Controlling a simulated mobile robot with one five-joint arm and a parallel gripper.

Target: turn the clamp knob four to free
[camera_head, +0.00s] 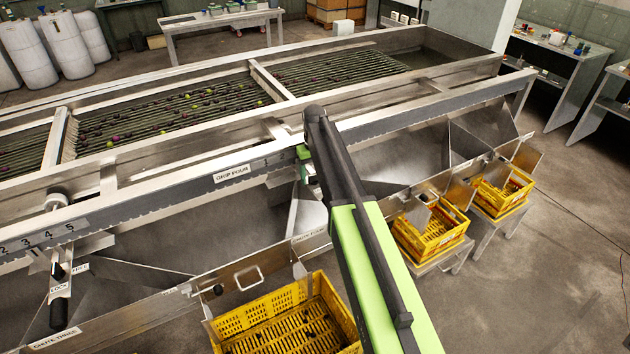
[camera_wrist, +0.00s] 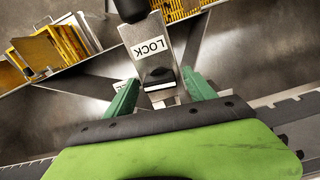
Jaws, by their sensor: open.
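Clamp knob four shows in the wrist view as a small black knob (camera_wrist: 160,77) on a metal plate. The plate carries a LOCK label (camera_wrist: 150,47), upside down in the picture. A second label (camera_wrist: 120,84) is partly hidden behind the left finger. My gripper (camera_wrist: 160,92) is open, with one green finger on each side of the knob; I cannot tell whether either touches it. In the head view my gripper (camera_head: 304,160) is at the rail just right of the GRIP FOUR label (camera_head: 232,173), and my arm hides the knob.
A black handle (camera_wrist: 130,8) stands beyond the LOCK label. Another lever (camera_head: 59,290) with LOCK and FREE labels hangs at left. Yellow crates (camera_head: 250,318) stand below the metal chutes. The long sizer rail (camera_head: 150,200) runs beside my gripper.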

